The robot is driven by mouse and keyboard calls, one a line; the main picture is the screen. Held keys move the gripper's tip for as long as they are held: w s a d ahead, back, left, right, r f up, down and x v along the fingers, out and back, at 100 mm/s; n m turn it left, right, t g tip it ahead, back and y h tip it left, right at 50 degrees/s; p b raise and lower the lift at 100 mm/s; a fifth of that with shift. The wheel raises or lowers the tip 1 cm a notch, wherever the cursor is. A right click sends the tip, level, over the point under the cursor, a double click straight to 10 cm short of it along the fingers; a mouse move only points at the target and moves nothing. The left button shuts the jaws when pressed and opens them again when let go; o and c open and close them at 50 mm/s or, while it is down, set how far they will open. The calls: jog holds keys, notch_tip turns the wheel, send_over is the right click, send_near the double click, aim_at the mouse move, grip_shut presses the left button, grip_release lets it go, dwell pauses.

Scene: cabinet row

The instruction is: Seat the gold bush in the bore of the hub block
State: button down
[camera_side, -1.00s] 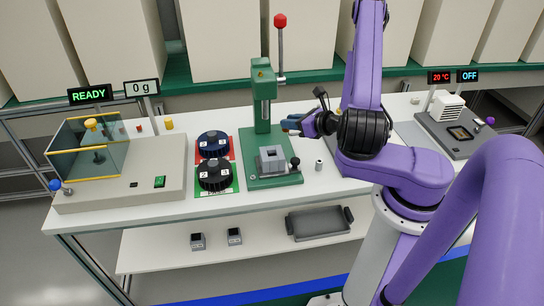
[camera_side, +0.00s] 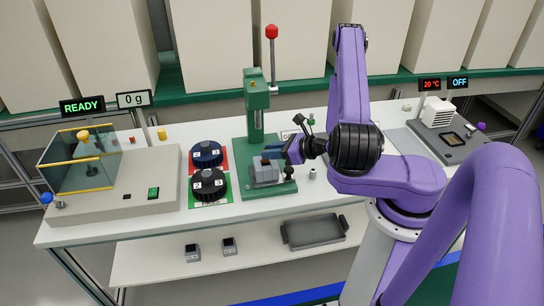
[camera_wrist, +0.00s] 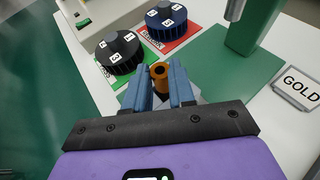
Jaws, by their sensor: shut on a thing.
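The gold bush (camera_wrist: 160,73) is a short orange-gold ring with a dark hole, upright between my blue fingertips in the wrist view. My gripper (camera_side: 271,153) is shut on it, directly over the grey hub block (camera_side: 265,175). The block sits on the base of the green press (camera_side: 257,98). My gripper (camera_wrist: 160,85) hides most of the block in the wrist view. The bore is hidden, so I cannot tell whether the bush touches it.
Two black-topped dials, a blue one (camera_side: 207,153) and a black one (camera_side: 209,184), stand left of the press. A small metal cylinder (camera_side: 312,174) stands to its right. A GOLD sign (camera_wrist: 298,87) is at the right. The press ram (camera_wrist: 234,9) is close by.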

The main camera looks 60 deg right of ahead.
jog(key=shift+f, duration=1.05)
